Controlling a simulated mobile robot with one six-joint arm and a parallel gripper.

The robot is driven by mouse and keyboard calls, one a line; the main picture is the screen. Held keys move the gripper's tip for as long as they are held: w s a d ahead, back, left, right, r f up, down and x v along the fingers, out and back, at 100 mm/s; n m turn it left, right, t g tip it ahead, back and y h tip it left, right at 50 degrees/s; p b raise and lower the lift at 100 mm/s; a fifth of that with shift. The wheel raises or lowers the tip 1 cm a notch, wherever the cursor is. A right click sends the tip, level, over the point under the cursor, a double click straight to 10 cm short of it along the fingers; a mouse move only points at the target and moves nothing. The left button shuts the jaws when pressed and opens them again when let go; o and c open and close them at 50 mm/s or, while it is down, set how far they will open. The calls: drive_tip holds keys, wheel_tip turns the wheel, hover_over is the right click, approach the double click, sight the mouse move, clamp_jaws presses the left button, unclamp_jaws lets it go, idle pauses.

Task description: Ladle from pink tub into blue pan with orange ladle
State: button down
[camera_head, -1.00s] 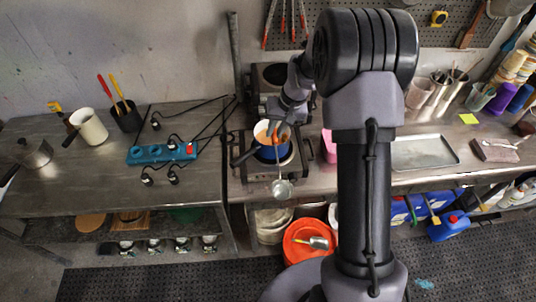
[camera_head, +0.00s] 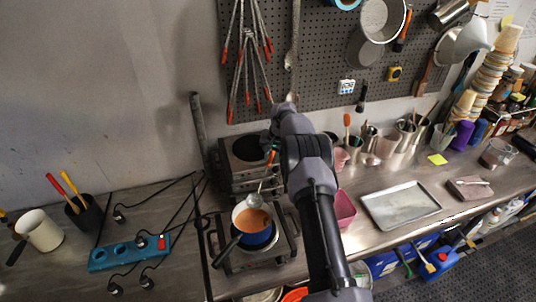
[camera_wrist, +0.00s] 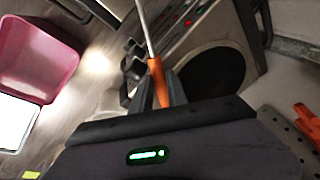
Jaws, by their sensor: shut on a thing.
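The blue pan (camera_head: 256,240) has a white inside and a dark handle, and stands on the front burner of the stove. Orange-brown contents show in it. My gripper (camera_head: 272,152) is shut on the orange handle of the ladle, behind and above the pan. The ladle's metal bowl (camera_head: 254,200) hangs at the pan's back rim in the head view; I cannot tell whether it touches. In the wrist view the orange handle (camera_wrist: 159,84) sits between my fingers (camera_wrist: 165,92). The pink tub (camera_head: 344,208) stands right of the stove, partly hidden by my arm; it also shows in the wrist view (camera_wrist: 36,58).
A rear burner (camera_head: 248,150) lies behind the pan. A metal tray (camera_head: 400,205) lies right of the tub. Cups and utensils (camera_head: 385,143) stand along the back. A blue power strip (camera_head: 128,252) with cables lies left. A pegboard (camera_head: 330,55) hangs behind.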

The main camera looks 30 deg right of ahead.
sight(265, 173)
drive_tip(key=shift+a+r, duration=0.15)
drive_tip(key=shift+r, duration=0.3)
drive_tip(key=r, duration=0.1)
drive_tip(key=r+t+h+b, duration=0.1)
drive_tip(key=s+a+r+b, duration=0.1)
drive_tip(key=shift+s+r+t+h, duration=0.1)
drive_tip(key=shift+t+h, duration=0.2)
drive_tip(key=shift+t, duration=0.1)
drive_tip(key=b, duration=0.1)
drive_tip(key=r+b, duration=0.1)
drive_tip(key=a+r+t+h+b, duration=0.1)
drive_tip(key=b, duration=0.1)
drive_tip(key=shift+s, duration=0.3)
drive_tip(key=b, duration=0.3)
drive_tip(key=s+a+r+t+b, duration=0.1)
drive_tip(key=b, duration=0.1)
drive_tip(key=shift+s+r+n+h+b, duration=0.1)
drive_tip(key=shift+r+n+h+b, duration=0.2)
drive_tip(key=shift+b, duration=0.1)
drive_tip(key=s+a+r+n+t+h+b, duration=0.1)
drive_tip(key=s+a+r+t+h+b, duration=0.4)
drive_tip(key=b, duration=2.4)
drive_tip(key=s+a+r+t, duration=0.1)
drive_tip(key=s+a+r, duration=0.1)
drive_tip(key=s+a, duration=0.3)
drive_tip(key=shift+r+t, duration=0.2)
drive_tip(key=shift+t, duration=0.2)
drive_tip(key=shift+s, duration=0.1)
